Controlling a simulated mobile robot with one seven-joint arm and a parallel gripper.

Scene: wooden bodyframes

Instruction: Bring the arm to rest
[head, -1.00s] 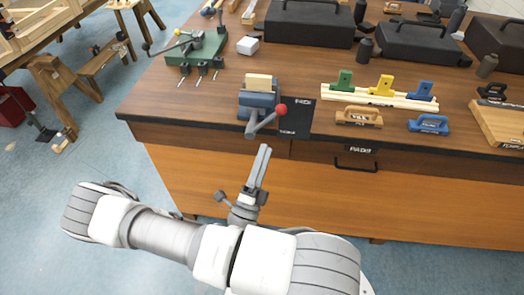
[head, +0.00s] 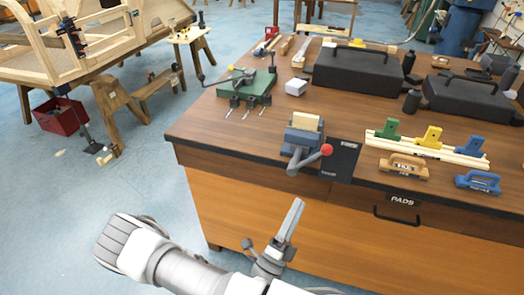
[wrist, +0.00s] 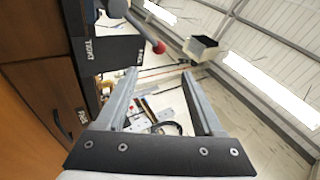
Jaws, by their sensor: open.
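My gripper (head: 291,222) is in front of the workbench's wooden front panel in the head view, below the vise, with its fingers pointing up. In the wrist view my gripper (wrist: 160,88) has its two fingers spread apart with nothing between them. My white and grey arm (head: 185,268) stretches across the bottom of the head view. The gripper appears clear of the bench, though the exact gap cannot be told.
A blue-grey vise (head: 303,138) with a red-knobbed handle, holding a wooden block (head: 307,121), sits at the bench's front edge. Clamps, sanding blocks and black cases (head: 357,71) stand on the workbench (head: 235,124). Blue floor (head: 70,205) is open to the left.

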